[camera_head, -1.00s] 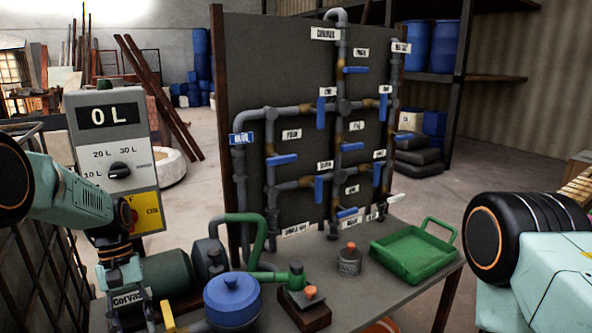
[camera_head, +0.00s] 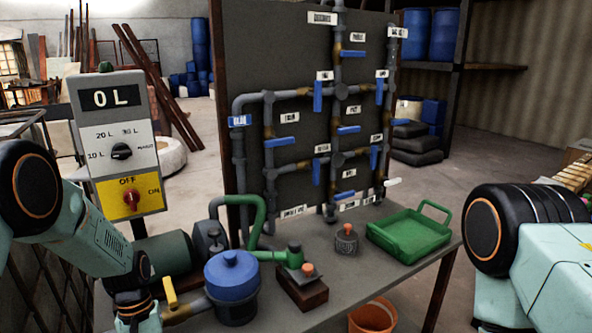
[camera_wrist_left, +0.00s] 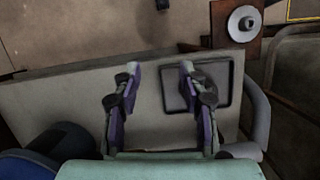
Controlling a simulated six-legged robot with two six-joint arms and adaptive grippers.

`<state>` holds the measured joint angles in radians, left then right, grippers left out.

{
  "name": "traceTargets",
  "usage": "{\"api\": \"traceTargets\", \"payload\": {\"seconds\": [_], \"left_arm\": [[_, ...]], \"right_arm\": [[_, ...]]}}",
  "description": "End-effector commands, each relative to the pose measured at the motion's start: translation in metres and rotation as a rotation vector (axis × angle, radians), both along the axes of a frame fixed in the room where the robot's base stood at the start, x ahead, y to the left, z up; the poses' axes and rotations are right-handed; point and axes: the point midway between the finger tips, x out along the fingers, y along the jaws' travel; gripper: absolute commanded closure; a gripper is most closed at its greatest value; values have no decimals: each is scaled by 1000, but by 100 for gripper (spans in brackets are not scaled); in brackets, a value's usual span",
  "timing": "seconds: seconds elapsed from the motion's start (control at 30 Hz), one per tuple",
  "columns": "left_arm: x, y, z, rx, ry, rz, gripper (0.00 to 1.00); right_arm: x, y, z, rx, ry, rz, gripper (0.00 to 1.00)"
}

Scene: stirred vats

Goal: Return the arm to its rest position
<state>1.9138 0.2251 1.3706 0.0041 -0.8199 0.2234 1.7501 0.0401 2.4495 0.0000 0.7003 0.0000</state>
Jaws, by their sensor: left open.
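My left arm comes in from the left in the head view, its forearm slanting down past the control box. My left gripper (camera_head: 140,322) is at the bottom edge there, partly cut off, left of the blue-lidded pot (camera_head: 231,280). In the left wrist view the left gripper (camera_wrist_left: 160,72) has its two fingers spread apart, with nothing between them, above a pale flat surface (camera_wrist_left: 65,100). My right arm shows at the right edge of the head view, but its gripper is out of the picture.
The control box (camera_head: 120,155) reads 0 L and has a red knob (camera_head: 131,199). A table (camera_head: 345,275) carries a pump with green pipe, a small grey can (camera_head: 346,243) and a green tray (camera_head: 410,235). Behind stands a pipe board with blue valves. An orange bucket (camera_head: 373,317) is below.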

Motion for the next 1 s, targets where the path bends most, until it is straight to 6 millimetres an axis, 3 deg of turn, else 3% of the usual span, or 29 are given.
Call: {"api": "traceTargets", "payload": {"seconds": [0.03, 0.2, 0.4, 0.53, 0.7, 0.83, 1.0], "left_arm": [[-16, -6, -19, 3, -1, -20, 58], [-72, -25, -74, 21, -56, -93, 58], [-147, -43, -116, 39, -125, -186, 58], [-197, -51, -128, 50, -169, -247, 58], [-254, -58, -126, 62, -226, -322, 58], [-280, -61, -118, 69, -261, -363, 58], [-294, -62, -111, 73, -283, -386, 58]], "right_arm": [[0, 0, -4, 0, 0, 0, 60], [0, 0, -14, 0, 1, 0, 60], [0, 0, -26, 0, 1, 0, 60], [0, 0, -33, 0, 1, 0, 60], [-1, 0, -41, 0, 1, 0, 60], [-1, 0, -45, 0, 1, 0, 60], [-1, 0, -47, 0, 1, 0, 60]]}}
